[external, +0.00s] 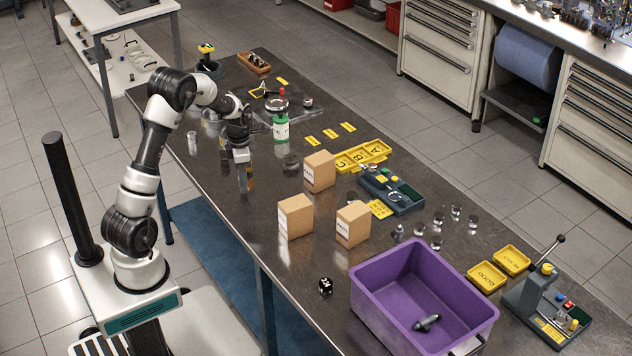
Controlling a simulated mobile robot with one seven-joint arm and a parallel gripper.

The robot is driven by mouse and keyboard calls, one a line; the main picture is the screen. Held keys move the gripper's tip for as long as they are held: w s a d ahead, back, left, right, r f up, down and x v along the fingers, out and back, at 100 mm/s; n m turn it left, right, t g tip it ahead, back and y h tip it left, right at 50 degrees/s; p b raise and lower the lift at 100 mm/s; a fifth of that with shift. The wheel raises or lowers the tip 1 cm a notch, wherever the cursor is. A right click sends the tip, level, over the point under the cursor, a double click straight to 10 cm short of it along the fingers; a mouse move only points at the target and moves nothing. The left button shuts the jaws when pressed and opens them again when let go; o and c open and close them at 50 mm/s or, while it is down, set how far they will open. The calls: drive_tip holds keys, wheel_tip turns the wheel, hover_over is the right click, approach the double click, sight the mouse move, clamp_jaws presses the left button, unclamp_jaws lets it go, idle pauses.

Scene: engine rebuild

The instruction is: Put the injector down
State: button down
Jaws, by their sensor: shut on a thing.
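My gripper (243,174) points down over the steel workbench (225,200), in its far left half, left of the green-labelled bottle. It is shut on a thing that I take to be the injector. The fingers hide most of it, and its outline is too small to make out. I cannot tell whether it touches the bench top. A similar dark grey part (427,322) lies on its side in the purple bin (372,285).
A green-labelled bottle (281,128) stands right of my gripper. Cardboard boxes (296,217) stand mid-bench, with a yellow A-B-C tray (363,156) behind them. A small metal cylinder (192,144) stands near the left edge.

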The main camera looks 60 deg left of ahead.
wheel_tip(320, 180, up, 10)
drive_tip(key=shift+p, duration=0.3)
wheel_tip(320, 180, up, 5)
drive_tip(key=w+d+r+m+p, duration=0.15)
drive_tip(key=w+d+m, duration=0.25)
drive_tip(key=w+d, duration=0.85)
drive_tip(key=w+d+m+p, duration=0.1)
drive_tip(key=w+d+m, duration=0.15)
drive_tip(key=d, duration=0.95)
drive_tip(key=w+d+m+p, duration=0.2)
drive_tip(key=w+d, duration=0.1)
drive_tip(key=d, duration=0.8)
drive_tip(key=m+p, duration=0.3)
drive_tip(key=m, duration=0.5)
hover_over(403, 322)
wheel_tip(403, 322, down, 12)
drive_tip(key=shift+f, duration=2.55)
drive_tip(key=c, duration=2.1)
unclamp_jaws()
drive_tip(key=shift+f, duration=0.1)
drive_tip(key=o, duration=0.5)
drive_tip(key=shift+c, duration=0.2)
